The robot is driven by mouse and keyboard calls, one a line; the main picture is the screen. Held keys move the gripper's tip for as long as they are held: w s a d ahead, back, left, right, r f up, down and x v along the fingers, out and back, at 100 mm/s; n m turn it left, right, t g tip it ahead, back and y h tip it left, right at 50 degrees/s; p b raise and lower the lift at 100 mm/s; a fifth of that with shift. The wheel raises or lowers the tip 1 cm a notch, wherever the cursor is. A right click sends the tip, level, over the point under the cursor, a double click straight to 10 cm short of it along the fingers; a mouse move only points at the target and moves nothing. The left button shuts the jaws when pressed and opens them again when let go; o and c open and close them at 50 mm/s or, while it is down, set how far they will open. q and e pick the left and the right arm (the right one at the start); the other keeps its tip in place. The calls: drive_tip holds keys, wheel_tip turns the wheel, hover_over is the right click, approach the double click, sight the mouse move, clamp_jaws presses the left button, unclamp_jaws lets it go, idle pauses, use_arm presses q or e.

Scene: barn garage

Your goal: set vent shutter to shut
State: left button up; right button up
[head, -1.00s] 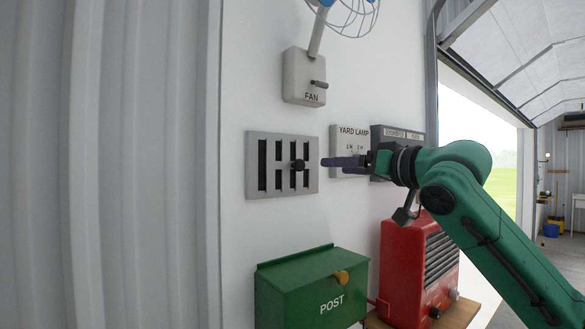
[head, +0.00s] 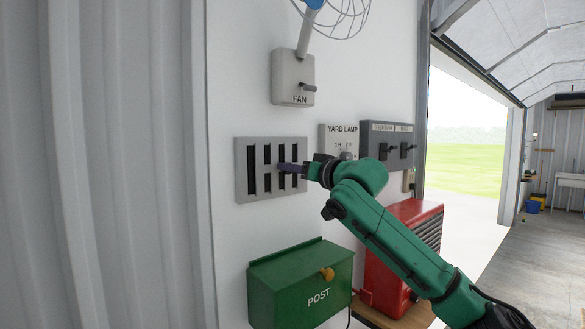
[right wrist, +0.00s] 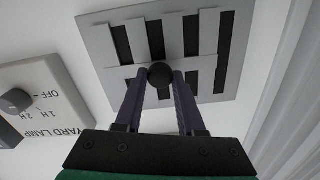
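The vent shutter (head: 241,170) is a grey wall plate with several dark vertical slots, left of centre in the head view. It fills the top of the right wrist view (right wrist: 103,57), where light slats stand between dark gaps. Its round black knob (right wrist: 160,75) sits between my right fingertips, which appear to touch it on both sides. My right gripper (right wrist: 161,79) looks shut on this knob. In the head view the right gripper (head: 283,168) reaches the plate from the right and hides the knob. My left gripper is in neither current view.
A fan switch (head: 293,78) is above the vent. A yard lamp dial box (head: 338,133) and a dark two-lever box (head: 388,128) are to its right. A green post box (head: 300,285) and a red heater (head: 415,214) stand below. A corrugated wall is at left.

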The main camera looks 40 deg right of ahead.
clamp_jaws()
idle(1.1)
